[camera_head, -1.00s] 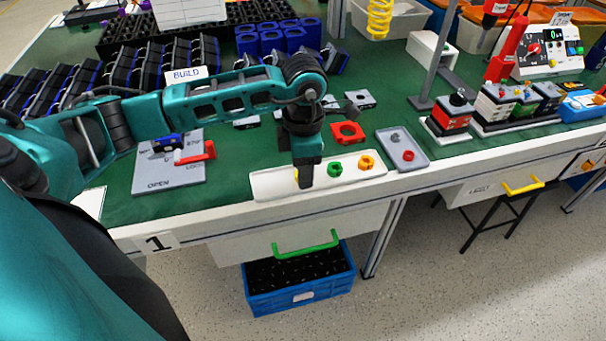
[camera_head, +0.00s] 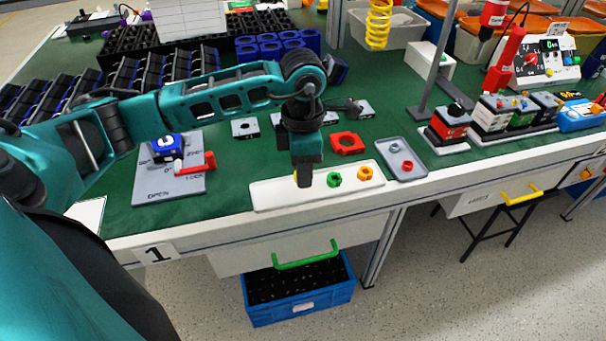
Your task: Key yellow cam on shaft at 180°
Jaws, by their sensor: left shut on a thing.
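My left gripper (camera_head: 304,178) points down over the white tray (camera_head: 275,196), left of a green cam (camera_head: 334,180) and an orange-yellow cam (camera_head: 365,173). It is shut, and its fingers hide what they hold; the yellow cam held there is not visible now. A blue switch housing (camera_head: 166,149) sits on the grey fixture plate (camera_head: 170,187) marked OPEN and LOCK, beside a red lever (camera_head: 197,165). Its shaft is too small to make out. My right gripper is out of view.
A red hexagonal part (camera_head: 347,143) lies behind the white tray. A grey tray (camera_head: 403,146) with small parts is to the right. Black racks (camera_head: 150,70) fill the back left. A post (camera_head: 431,80) and assembled switches (camera_head: 447,124) stand at the right.

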